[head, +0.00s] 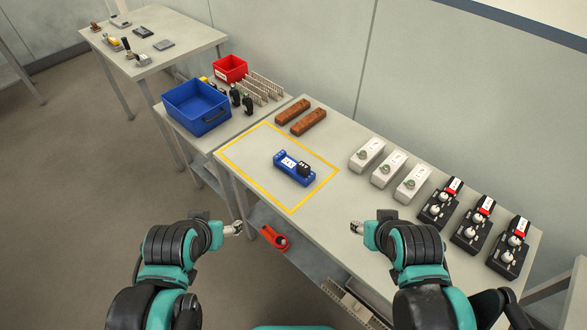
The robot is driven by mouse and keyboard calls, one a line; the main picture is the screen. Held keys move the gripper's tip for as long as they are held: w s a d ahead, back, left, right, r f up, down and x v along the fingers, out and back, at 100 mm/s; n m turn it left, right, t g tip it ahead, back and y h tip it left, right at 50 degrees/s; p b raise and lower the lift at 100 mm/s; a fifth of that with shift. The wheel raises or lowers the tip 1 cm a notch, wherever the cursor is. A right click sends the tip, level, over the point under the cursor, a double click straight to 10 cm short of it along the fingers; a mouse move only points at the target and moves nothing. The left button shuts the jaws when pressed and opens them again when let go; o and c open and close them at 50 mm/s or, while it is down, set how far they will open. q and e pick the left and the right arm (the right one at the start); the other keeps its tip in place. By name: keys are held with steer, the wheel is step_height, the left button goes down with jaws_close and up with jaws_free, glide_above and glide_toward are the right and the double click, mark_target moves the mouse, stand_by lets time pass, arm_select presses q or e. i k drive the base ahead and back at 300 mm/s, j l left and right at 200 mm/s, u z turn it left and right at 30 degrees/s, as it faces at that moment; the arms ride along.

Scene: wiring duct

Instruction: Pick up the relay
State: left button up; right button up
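A blue block (283,173) with white markings lies inside the yellow outline on the table. A small black piece (303,169) with white marks sits at its right end. This looks like the relay and its base, but which part is the relay I cannot tell for sure. My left gripper (236,228) is in front of the table edge, left of and nearer than the blue block. My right gripper (356,228) is over the front part of the table, right of and nearer than the block. Both are apart from it; their fingers are too small to read.
A blue bin (197,108) and a red bin (230,69) stand at the back left. Two brown bars (301,117) lie behind the yellow outline (238,176). White boxes (387,171) and black switch units (471,226) line the right side. A red tool (274,238) lies below the table edge.

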mark_target(303, 169)
steer(key=i+j+z, duration=0.25)
steer(key=j, duration=0.4)
steer(key=i+j+z, duration=0.1)
steer(key=i+j, duration=0.15)
steer(key=i+j+z, duration=0.1)
steer(key=j, duration=0.4)
steer(key=i+j+z, duration=0.15)
steer(key=j, duration=0.2)
steer(key=z, duration=0.8)
